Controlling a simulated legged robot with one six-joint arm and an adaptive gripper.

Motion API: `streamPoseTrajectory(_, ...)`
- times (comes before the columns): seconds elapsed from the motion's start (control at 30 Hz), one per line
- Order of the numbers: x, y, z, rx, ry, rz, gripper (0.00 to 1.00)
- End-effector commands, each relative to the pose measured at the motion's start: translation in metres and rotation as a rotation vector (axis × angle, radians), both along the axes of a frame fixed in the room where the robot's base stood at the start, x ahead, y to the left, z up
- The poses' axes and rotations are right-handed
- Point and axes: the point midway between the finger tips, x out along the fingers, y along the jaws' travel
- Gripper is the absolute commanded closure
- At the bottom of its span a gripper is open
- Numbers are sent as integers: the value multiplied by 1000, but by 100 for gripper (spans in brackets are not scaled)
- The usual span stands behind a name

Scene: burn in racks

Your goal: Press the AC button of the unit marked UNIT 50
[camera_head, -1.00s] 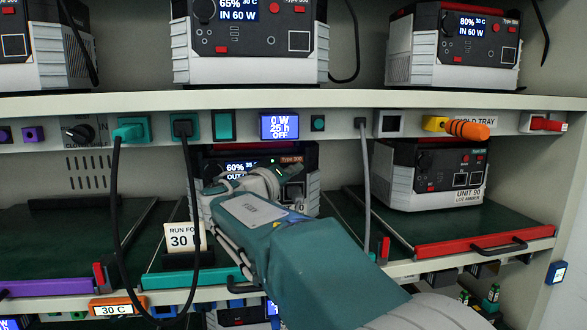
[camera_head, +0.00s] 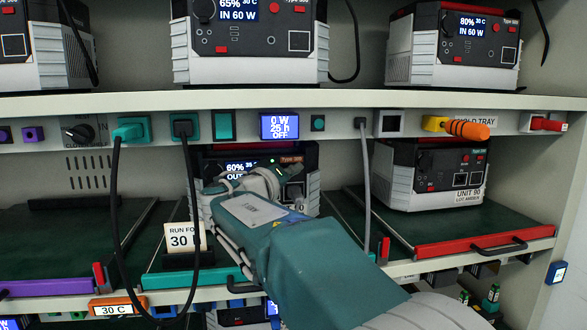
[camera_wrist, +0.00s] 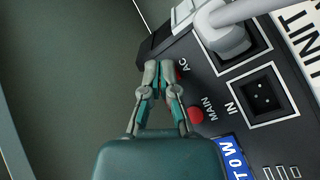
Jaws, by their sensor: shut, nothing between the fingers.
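The wrist view shows the dark front panel of a unit (camera_wrist: 225,95), turned sideways. A red button beside the letters AC (camera_wrist: 183,68) is partly hidden behind my gripper (camera_wrist: 160,72). My gripper's fingers are shut and empty, with their tips at or just in front of the panel's edge beside AC; contact cannot be told. A second red button, marked MAIN (camera_wrist: 196,116), sits lower. The label reads UNIT (camera_wrist: 296,20), its number cut off. In the head view this unit (camera_head: 305,160) stands on the middle shelf, reading 60%, mostly behind my arm; its number is hidden.
A grey plug (camera_wrist: 228,38) sits in a socket beside AC, near an IN socket (camera_wrist: 260,97). UNIT 90 (camera_head: 435,175) stands right on a red-edged tray (camera_head: 485,247). Black cables (camera_head: 116,200) hang left of my arm, a grey cable (camera_head: 366,180) to its right.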

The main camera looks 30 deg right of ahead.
Motion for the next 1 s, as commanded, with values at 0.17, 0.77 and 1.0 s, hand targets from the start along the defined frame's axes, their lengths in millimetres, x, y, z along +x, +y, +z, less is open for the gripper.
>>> streamPoseTrajectory(0.17,-8,2,0,0,-1,0,100)
streamPoseTrajectory(0.77,-34,10,1,0,-1,1,100)
streamPoseTrajectory(1.0,-54,16,1,0,-2,1,100)
